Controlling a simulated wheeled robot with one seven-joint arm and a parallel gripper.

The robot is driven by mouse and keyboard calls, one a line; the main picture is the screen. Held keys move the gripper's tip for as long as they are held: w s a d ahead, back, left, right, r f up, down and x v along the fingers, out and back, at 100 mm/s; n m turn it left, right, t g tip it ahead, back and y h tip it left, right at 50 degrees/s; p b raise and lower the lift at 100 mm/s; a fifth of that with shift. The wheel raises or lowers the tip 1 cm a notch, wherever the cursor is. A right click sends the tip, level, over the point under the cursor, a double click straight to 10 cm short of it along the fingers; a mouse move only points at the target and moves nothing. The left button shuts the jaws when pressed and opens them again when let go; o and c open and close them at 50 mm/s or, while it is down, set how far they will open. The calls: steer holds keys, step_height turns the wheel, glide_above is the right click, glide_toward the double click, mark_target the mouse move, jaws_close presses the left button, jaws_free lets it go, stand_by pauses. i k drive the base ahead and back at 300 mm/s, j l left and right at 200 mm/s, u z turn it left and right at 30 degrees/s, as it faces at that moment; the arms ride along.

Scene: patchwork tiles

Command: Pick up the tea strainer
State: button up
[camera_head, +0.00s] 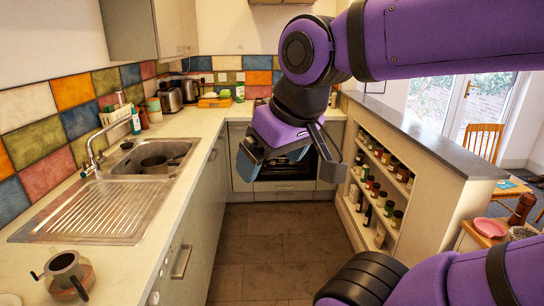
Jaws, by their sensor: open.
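I cannot make out a tea strainer with certainty. On the near left counter stands a small grey vessel (66,266) with a dark spout or handle to its left and a brownish, rounded lower part; I cannot tell whether a strainer is part of it. A dark round pan or bowl (153,162) lies in the sink. My gripper (288,160) is open and empty, pointing down over the floor between the counters, in front of the oven. It is well to the right of the grey vessel and touches nothing.
The left counter (130,258) holds the sink (95,210) and faucet (92,152); a toaster (170,98) stands farther back. An open shelf (378,195) with several jars is on the right. A pink bowl (490,228) sits lower right. The tiled floor (270,255) is clear.

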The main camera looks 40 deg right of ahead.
mark_target(62, 262)
steer(key=u, duration=0.4)
steer(key=i+l+u, duration=0.15)
steer(key=u, duration=0.25)
steer(key=i+l+u, duration=0.2)
steer(key=u, duration=0.2)
steer(key=i+l+u, duration=0.1)
steer(key=u, duration=0.3)
steer(key=l, duration=0.1)
